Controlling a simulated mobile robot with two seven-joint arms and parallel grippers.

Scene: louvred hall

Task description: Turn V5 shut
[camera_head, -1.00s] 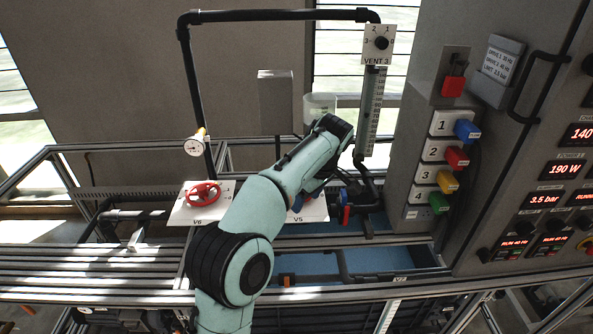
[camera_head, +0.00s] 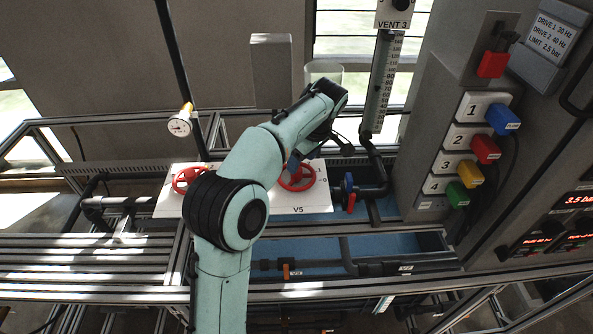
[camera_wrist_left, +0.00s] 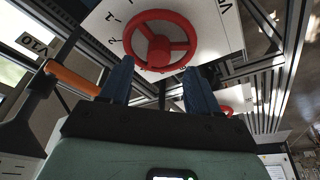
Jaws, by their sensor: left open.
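The V5 handwheel (camera_head: 297,178) is a red spoked ring on a white plate (camera_head: 322,203), with the V5 label below it. My left gripper (camera_head: 293,164) is over its upper left part, and my wrist hides some of the plate. In the left wrist view a red handwheel (camera_wrist_left: 160,46), seemingly V5, lies just beyond the tips of my left gripper (camera_wrist_left: 156,68). The two blue fingers stand apart with nothing between them. Contact with the rim cannot be told. My right gripper is not in view.
Another red handwheel (camera_head: 188,179) sits left of V5, partly behind my arm. A blue-and-red valve handle (camera_head: 349,190) stands close right of the plate. A gauge (camera_head: 180,126), a vertical scale tube (camera_head: 384,85) and a switch cabinet (camera_head: 430,120) surround the area.

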